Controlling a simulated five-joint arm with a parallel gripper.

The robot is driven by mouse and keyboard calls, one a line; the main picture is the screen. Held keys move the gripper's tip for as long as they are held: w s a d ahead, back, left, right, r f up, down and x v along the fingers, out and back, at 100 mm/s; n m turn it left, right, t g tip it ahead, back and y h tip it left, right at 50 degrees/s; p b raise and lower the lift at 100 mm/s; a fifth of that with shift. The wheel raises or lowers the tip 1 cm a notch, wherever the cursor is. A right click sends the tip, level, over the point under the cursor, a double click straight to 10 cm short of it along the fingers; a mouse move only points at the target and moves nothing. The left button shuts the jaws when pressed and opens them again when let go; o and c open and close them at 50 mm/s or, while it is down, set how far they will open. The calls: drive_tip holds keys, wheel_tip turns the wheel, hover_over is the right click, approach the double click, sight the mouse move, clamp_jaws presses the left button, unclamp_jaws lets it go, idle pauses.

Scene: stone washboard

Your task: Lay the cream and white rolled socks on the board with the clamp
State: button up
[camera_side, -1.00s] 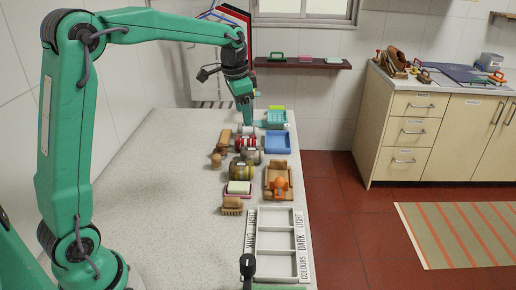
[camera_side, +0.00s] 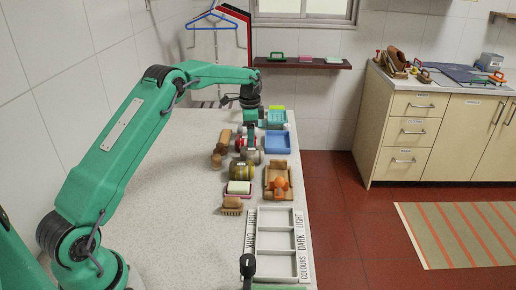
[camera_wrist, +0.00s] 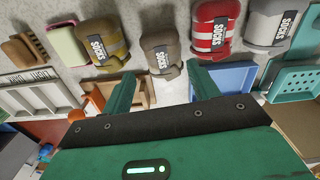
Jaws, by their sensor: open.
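The pale, off-white rolled socks (camera_wrist: 272,24) with a dark SOCKS label lie at the right end of the sock row in the wrist view; they best match the cream and white pair. In the side view my arm mostly hides them. The wooden board (camera_side: 286,190) carries an orange clamp (camera_side: 277,182) and lies at the counter's right edge; the clamp also shows at the wrist view's left (camera_wrist: 92,100). My gripper (camera_wrist: 161,88) is open and empty, its fingers short of the brown and red-striped socks. In the side view my gripper (camera_side: 249,148) is low over the row.
Red-and-white (camera_wrist: 211,32), brown (camera_wrist: 160,52) and olive socks (camera_wrist: 100,42) stand close together. A blue tray (camera_side: 278,142) and teal basket (camera_side: 277,118) lie behind the board. A white sorting tray (camera_side: 276,231) is in front. The counter's left (camera_side: 180,190) is clear.

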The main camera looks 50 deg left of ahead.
sight(251, 150)
drive_tip(key=shift+a+f, duration=0.1)
drive_tip(key=shift+f, duration=0.15)
drive_tip(key=shift+f, duration=1.2)
drive_tip(key=shift+f, duration=0.1)
drive_tip(key=shift+w+f, duration=0.2)
drive_tip(key=shift+f, duration=2.3)
drive_tip(key=shift+c, duration=0.2)
drive_tip(key=c, duration=0.9)
drive_tip(key=shift+o, duration=0.2)
drive_tip(key=shift+r, duration=0.1)
